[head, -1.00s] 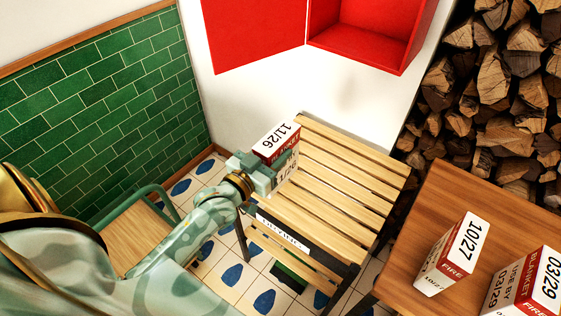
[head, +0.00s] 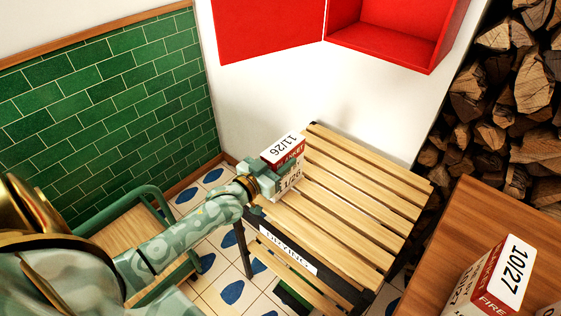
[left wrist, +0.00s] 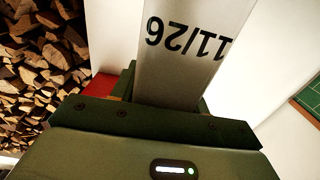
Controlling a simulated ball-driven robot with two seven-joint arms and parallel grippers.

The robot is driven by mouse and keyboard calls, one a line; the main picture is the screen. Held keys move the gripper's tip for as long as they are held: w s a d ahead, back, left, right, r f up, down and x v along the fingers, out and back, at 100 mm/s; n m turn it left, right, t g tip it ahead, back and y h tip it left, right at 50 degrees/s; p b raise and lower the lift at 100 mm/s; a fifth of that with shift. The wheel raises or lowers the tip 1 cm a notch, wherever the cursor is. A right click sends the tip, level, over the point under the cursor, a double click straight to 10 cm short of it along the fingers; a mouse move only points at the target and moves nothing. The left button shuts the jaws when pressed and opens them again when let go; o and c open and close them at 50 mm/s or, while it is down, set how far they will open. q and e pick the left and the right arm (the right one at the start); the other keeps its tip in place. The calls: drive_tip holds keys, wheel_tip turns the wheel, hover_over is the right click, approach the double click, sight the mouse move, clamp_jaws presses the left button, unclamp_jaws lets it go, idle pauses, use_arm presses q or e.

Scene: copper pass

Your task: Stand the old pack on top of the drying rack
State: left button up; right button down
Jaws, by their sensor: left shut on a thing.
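The old pack (head: 283,149), a red and white box marked 11/26, is in my left gripper (head: 274,178) at the left back edge of the drying rack. It also shows in the left wrist view (left wrist: 190,45), rising between the fingers with its date upside down. The gripper is shut on it. The pack is roughly upright; its lower part is partly hidden by the gripper, and I cannot tell whether it touches the slats. The drying rack (head: 365,205) has pale wooden slats on a dark frame, with a white label on its front. My right gripper is out of view.
The rack's slatted top is otherwise clear. A brown table (head: 445,225) at the right holds a pack marked 10/27 (head: 500,275). An open red cabinet (head: 395,40) hangs on the wall above. A green-framed chair (head: 150,205) stands left. Stacked firewood (head: 505,100) is at the right.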

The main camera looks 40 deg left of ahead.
use_arm(q)
drive_tip(key=o, duration=1.4)
drive_tip(key=shift+s+r, duration=0.15)
drive_tip(key=shift+s, duration=0.05)
drive_tip(key=s+p, duration=0.3)
drive_tip(key=s, duration=0.9)
drive_tip(key=s+f+g+y, duration=0.1)
drive_tip(key=s+f+g, duration=0.4)
drive_tip(key=f, duration=0.7)
drive_tip(key=s+f+g, duration=0.3)
drive_tip(key=s+f, duration=0.4)
drive_tip(key=f, duration=0.6)
drive_tip(key=s+d+f+m+g, duration=0.1)
drive_tip(key=s+d+f+g, duration=0.2)
drive_tip(key=s, duration=0.7)
drive_tip(key=s+d+f+m+g, duration=0.1)
drive_tip(key=s+d+f+g, duration=0.2)
drive_tip(key=s+f, duration=0.4)
drive_tip(key=s+d+f+g, duration=0.2)
drive_tip(key=s+f+g, duration=0.2)
drive_tip(key=s, duration=1)
drive_tip(key=shift+s+d+f+m, duration=0.3)
drive_tip(key=shift+d+f+m, duration=0.1)
drive_tip(key=shift+f, duration=0.15)
